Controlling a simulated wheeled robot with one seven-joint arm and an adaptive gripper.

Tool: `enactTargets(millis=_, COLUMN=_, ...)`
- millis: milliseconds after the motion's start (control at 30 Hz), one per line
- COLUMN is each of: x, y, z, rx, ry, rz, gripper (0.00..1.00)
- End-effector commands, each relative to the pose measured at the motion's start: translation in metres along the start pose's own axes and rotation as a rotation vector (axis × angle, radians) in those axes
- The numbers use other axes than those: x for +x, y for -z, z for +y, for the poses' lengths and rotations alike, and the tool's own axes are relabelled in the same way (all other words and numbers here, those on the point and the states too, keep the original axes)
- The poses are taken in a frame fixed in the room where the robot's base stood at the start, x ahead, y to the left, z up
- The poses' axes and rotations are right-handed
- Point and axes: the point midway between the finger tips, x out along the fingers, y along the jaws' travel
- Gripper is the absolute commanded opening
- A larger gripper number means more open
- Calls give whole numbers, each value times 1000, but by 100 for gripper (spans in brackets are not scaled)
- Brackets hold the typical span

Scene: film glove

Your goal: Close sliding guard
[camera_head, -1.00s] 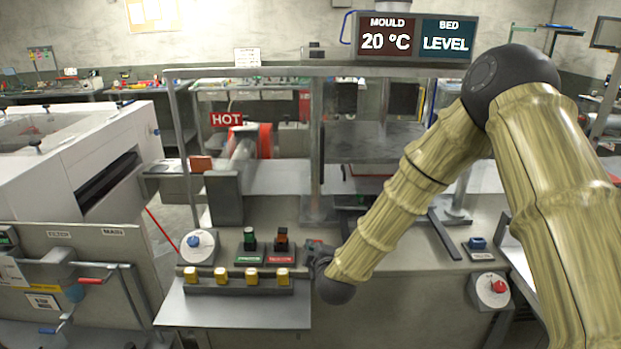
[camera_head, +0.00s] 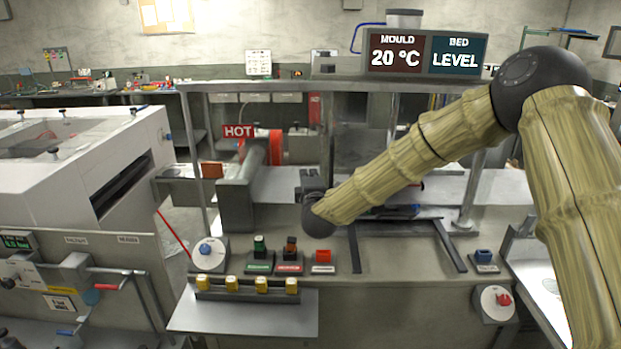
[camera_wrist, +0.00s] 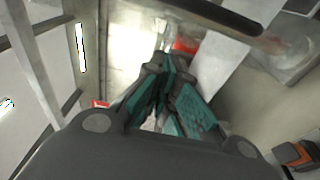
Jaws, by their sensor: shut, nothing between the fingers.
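The guard appears to be the clear panel (camera_head: 360,125) in the machine's grey frame, right of a grey upright post (camera_head: 327,130). Its lower part is hidden behind my arm, and I cannot tell how far it stands open. My gripper (camera_head: 312,178) is above the bench, near the foot of that post; its fingers are small and dark in the head view.
A grey block (camera_head: 237,200) stands left of my gripper. Several yellow buttons (camera_head: 262,285) and a blue knob (camera_head: 206,250) are at the bench front. A red button (camera_head: 323,257) sits below my wrist. A HOT sign (camera_head: 239,131) hangs behind.

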Motion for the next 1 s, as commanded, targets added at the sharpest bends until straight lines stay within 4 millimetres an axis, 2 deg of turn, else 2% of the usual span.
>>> enactTargets(millis=400, x=46, y=-1, z=1, rx=2, ry=1, rz=-1, gripper=0)
enactTargets(millis=700, x=37, y=-25, z=1, rx=3, ry=2, rz=-1, gripper=0)
enactTargets(millis=1000, x=32, y=-37, z=0, rx=1, ry=2, rz=0, gripper=0)
